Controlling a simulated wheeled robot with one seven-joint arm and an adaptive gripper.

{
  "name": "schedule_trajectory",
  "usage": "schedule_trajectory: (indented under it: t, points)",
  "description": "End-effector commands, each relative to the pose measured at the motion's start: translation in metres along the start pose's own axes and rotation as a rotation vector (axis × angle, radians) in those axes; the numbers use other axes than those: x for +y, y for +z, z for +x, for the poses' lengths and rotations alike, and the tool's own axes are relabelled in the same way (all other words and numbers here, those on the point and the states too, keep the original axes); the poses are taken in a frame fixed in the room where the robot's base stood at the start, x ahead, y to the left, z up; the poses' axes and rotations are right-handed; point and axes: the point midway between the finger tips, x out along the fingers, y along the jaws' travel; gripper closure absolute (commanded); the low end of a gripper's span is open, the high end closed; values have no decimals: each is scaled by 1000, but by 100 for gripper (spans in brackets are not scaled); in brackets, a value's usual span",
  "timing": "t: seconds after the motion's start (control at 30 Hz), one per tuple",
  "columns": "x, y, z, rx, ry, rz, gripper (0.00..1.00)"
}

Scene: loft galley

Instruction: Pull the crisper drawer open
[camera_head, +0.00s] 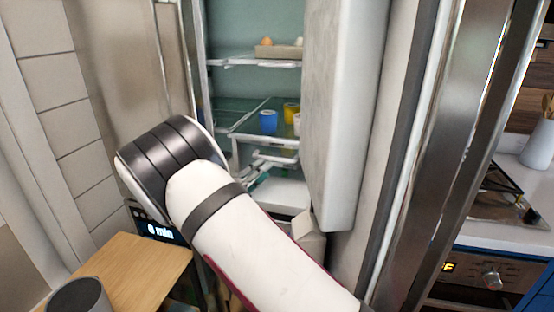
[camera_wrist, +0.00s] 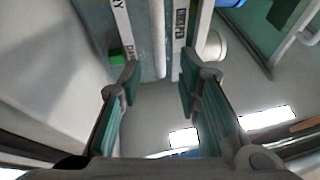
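In the wrist view, my gripper (camera_wrist: 160,76) is open, its two teal-padded fingers apart. A pale rounded bar (camera_wrist: 157,38), which looks like a handle of the crisper drawer, runs down the picture, its lower end level with the gap between the fingertips. I cannot tell whether either finger touches it. White strips with dark lettering lie on both sides of the bar; the lettering is only partly readable. In the head view, my arm hides most of the gripper, which reaches into the open fridge. I cannot tell from these views whether the drawer is shut.
The open fridge door (camera_head: 345,110) stands close to the right of my arm. A blue cup (camera_head: 268,122) and a yellow cup (camera_head: 291,112) stand on a shelf above. Eggs sit on the upper shelf. A wooden board (camera_head: 135,268) lies at lower left; an oven is at right.

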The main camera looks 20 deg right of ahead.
Motion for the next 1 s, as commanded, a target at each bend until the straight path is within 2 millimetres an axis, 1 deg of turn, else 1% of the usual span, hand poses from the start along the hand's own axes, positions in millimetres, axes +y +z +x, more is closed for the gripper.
schedule_trajectory:
  t: [0.17, 0.27, 0.5, 0.6, 0.77, 1.0]
  points:
    - [2, 0, 5, -15, -31, -53, 68]
    - [2, 0, 16, -14, -30, -52, 68]
    - [1, 1, 52, -13, -28, -48, 68]
    - [0, 1, 64, -14, -28, -49, 68]
    - [1, 2, 74, -14, -27, -48, 68]
    - [1, 2, 75, -15, -26, -48, 68]
